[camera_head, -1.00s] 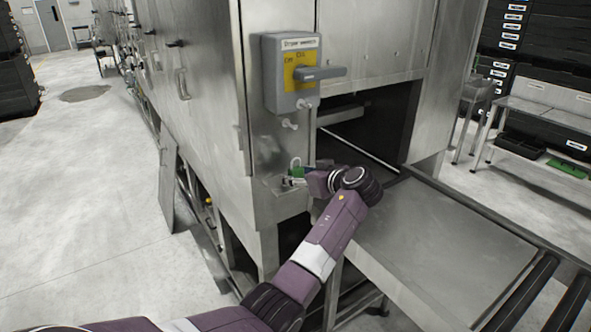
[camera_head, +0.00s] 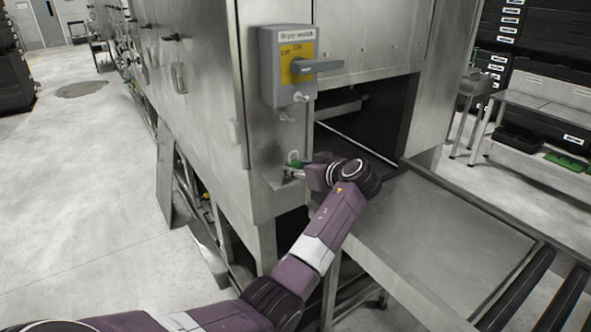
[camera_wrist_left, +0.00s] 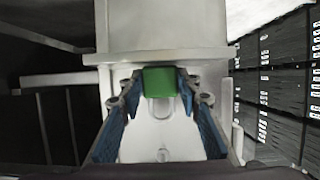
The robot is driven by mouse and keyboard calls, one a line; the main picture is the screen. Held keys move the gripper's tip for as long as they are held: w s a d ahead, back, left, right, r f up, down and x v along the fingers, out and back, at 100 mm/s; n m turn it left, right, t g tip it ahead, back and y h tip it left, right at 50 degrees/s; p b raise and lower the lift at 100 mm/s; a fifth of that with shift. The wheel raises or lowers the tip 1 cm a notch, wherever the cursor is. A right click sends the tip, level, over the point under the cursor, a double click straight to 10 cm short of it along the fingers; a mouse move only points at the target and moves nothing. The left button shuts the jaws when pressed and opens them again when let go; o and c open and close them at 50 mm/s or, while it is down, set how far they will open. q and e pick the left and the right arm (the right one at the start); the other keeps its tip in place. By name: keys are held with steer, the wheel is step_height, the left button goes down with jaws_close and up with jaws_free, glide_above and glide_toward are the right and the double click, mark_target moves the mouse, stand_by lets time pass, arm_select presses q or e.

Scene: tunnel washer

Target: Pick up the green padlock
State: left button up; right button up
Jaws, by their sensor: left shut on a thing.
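The green padlock (camera_wrist_left: 160,82) is between the blue-padded fingertips of my left gripper (camera_wrist_left: 159,84) in the left wrist view, with its pale shackle toward the bottom of that picture. In the head view the padlock (camera_head: 294,164) is a small green patch at the washer's corner, below the grey switch box, partly hidden by my left gripper (camera_head: 295,169). The gripper is shut on it. I cannot tell whether the padlock touches the metal ledge under it. My right gripper is not in view.
The grey switch box (camera_head: 287,68) with a yellow plate and a lever stands above the padlock, with pegs under it. The washer's opening and a flat metal conveyor table (camera_head: 440,235) lie to the right. A steel bench (camera_head: 540,120) stands at far right.

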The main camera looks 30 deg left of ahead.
arm_select(q)
steer(key=shift+d+r+b, duration=0.15)
steer(key=shift+r+b, duration=0.2)
steer(key=shift+b, duration=0.2)
step_height(320, 180, up, 6)
steer(key=b, duration=0.2)
steer(key=shift+r+b, duration=0.15)
steer(key=shift+b, duration=0.25)
steer(key=s+d+b, duration=0.3)
steer(key=s+d, duration=0.1)
steer(key=d, duration=0.5)
steer(key=s+d+b, duration=0.3)
steer(key=d, duration=0.6)
steer(key=shift+s, duration=0.35)
